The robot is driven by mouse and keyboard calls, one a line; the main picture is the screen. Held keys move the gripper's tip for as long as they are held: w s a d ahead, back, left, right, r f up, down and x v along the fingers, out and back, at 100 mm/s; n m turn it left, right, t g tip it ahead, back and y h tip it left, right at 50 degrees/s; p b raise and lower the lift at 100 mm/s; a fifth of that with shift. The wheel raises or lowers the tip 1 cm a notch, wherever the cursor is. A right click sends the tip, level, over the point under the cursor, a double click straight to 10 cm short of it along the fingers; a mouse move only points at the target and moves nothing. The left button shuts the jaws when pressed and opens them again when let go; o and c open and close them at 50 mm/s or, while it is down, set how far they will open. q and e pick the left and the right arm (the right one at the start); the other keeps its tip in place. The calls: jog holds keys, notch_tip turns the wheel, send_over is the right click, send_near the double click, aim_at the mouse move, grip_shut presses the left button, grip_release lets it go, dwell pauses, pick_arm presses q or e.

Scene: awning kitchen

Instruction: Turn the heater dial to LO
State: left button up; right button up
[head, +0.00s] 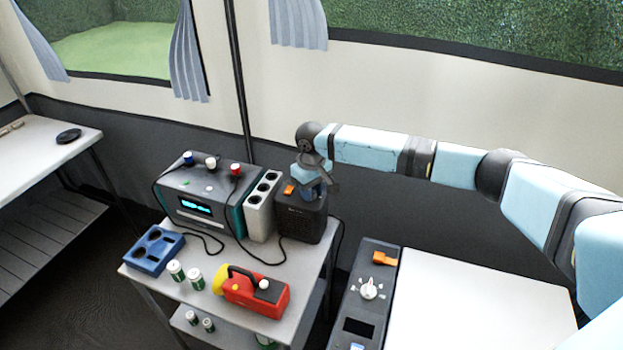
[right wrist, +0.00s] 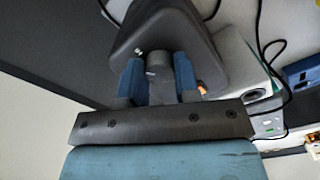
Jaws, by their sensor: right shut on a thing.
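The heater (head: 300,222) is a dark box at the back right of the grey cart, with an orange switch (head: 289,189) on top. My right gripper (head: 314,190) reaches down onto its top from above. In the right wrist view, the gripper's two blue fingers (right wrist: 158,80) are shut on a grey knob, the heater dial (right wrist: 156,62), on the dark housing (right wrist: 150,25). The dial's markings and pointer are hidden, so I cannot tell its setting. My left gripper is out of view.
Beside the heater stand a white socket strip (head: 262,205) and a teal-grey power unit (head: 200,205) with cables. A red flashlight (head: 262,296), blue tray (head: 154,251) and green-white cans (head: 176,271) are in front. A panel with a white dial (head: 369,288) is at right.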

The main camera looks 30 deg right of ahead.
jog(key=shift+r+n+p, duration=0.3)
jog(key=shift+n+p, duration=0.6)
jog(key=shift+p, duration=0.25)
jog(key=n+p, duration=0.2)
jog(key=shift+f+n+p, duration=0.1)
jog(key=shift+n+p, duration=0.95)
jog(key=shift+n, duration=0.25)
jog(key=n+p, duration=0.1)
jog(key=n, duration=0.1)
jog(key=shift+f+n, duration=0.15)
jog(key=shift+n, duration=0.15)
pick_arm(q)
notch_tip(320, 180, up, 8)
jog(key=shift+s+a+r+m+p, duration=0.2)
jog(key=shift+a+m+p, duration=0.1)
jog(key=shift+p, duration=0.15)
pick_arm(e)
jog(key=shift+n, duration=0.6)
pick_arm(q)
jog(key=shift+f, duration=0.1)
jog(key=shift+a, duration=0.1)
pick_arm(e)
jog(key=o, duration=0.9)
jog(key=shift+o, duration=0.2)
